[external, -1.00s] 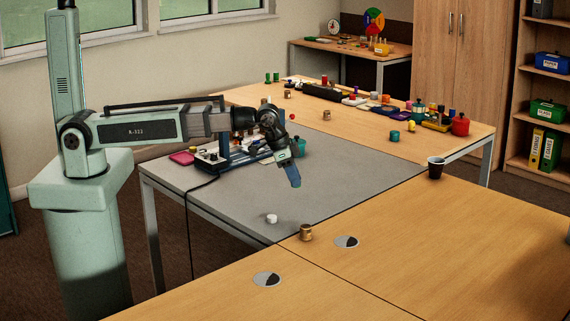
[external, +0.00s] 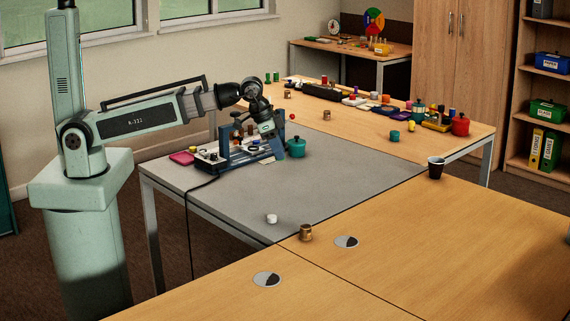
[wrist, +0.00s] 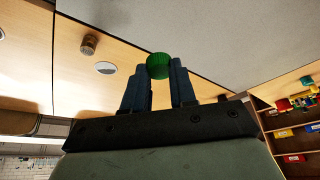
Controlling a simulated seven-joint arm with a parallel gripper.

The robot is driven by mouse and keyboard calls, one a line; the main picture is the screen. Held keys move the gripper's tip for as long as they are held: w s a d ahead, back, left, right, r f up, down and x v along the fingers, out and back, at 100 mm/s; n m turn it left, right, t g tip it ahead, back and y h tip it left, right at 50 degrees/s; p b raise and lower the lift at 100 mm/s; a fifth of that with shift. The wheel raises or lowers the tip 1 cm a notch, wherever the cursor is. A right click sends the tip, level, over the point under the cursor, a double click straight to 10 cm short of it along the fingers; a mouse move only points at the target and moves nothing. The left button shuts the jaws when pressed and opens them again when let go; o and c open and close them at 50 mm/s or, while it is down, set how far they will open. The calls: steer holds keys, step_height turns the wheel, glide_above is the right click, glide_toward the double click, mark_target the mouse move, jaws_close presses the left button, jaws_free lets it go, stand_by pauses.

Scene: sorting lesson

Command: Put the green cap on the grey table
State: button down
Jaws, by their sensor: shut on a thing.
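The green cap (wrist: 159,66) is between the fingertips of my gripper (wrist: 159,75) in the wrist view, and my gripper is shut on it. In the external view my gripper (external: 279,155) is over the far part of the grey table (external: 320,185), beside the teal pot; the cap cannot be made out there. The grey table also fills the upper right of the wrist view (wrist: 240,35). The cap is held off the surface; its exact height is hard to tell.
A teal pot (external: 296,147), a blue-framed device (external: 235,153) and a pink tray (external: 182,157) stand on the grey table's far side. A white cap (external: 271,218) lies near its front edge. The middle of the grey table is clear. Wooden tables adjoin it.

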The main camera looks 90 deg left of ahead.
steer(key=s+a+n, duration=0.1)
steer(key=a+n, duration=0.1)
steer(key=a, duration=1.6)
steer(key=n+y, duration=0.3)
steer(key=n, duration=0.2)
glide_above(216, 144)
step_height(216, 144, down, 7)
steer(key=shift+g, duration=0.3)
steer(key=shift+f, duration=0.2)
steer(key=shift+f, duration=4.85)
steer(key=shift+f, duration=0.15)
